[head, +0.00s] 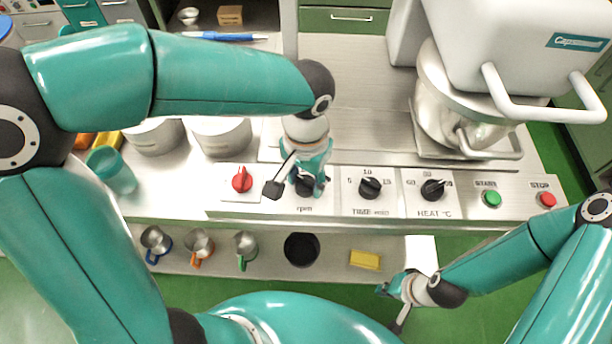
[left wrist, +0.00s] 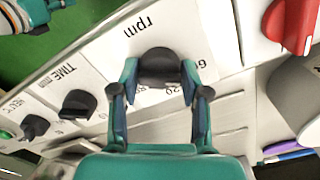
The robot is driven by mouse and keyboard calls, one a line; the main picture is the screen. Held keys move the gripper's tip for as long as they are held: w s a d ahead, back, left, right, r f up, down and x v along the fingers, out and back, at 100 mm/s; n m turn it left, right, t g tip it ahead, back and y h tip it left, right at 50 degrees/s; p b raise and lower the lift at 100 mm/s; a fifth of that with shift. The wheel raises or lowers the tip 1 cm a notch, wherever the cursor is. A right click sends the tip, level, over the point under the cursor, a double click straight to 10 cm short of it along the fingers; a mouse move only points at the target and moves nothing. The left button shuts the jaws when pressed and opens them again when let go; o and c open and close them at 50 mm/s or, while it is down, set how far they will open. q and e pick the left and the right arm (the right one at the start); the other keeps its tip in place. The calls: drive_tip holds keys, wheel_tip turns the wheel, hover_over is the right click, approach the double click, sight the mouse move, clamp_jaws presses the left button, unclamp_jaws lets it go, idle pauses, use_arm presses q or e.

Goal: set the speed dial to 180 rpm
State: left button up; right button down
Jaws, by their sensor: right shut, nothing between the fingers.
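The black speed dial (head: 304,188) sits on the panel plate marked rpm and is mostly hidden under my left gripper (head: 311,182) in the head view. In the left wrist view the dial (left wrist: 158,65) is between the two fingertips of my left gripper (left wrist: 160,78). The fingers are drawn in against its sides, with no clear gap. Parts of the printed numbers show beside and below it; the dial's pointer and exact setting are hidden. My right gripper (head: 385,290) is shut and empty, in front of the counter and low, away from the panel.
Right of the speed dial are the time dial (head: 369,187), heat dial (head: 433,189), green start button (head: 492,199) and red stop button (head: 547,200). A red knob (head: 241,181) is close on the left. The kettle machine (head: 500,50) stands behind. Several cups and a yellow block (head: 365,259) are on the lower shelf.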

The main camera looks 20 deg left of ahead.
use_arm(q)
drive_tip(key=c, duration=0.6)
drive_tip(key=shift+o, duration=0.2)
drive_tip(key=shift+m, duration=0.4)
drive_tip(key=m+p, duration=0.1)
drive_tip(key=m, duration=0.4)
drive_tip(key=shift+r, duration=0.1)
drive_tip(key=m+p, duration=0.1)
drive_tip(key=m, duration=0.4)
drive_tip(key=shift+m, duration=0.4)
drive_tip(key=m+p, duration=0.2)
drive_tip(key=m, duration=0.4)
drive_tip(key=m+p, duration=0.3)
drive_tip(key=m, duration=0.3)
drive_tip(key=shift+m, duration=0.3)
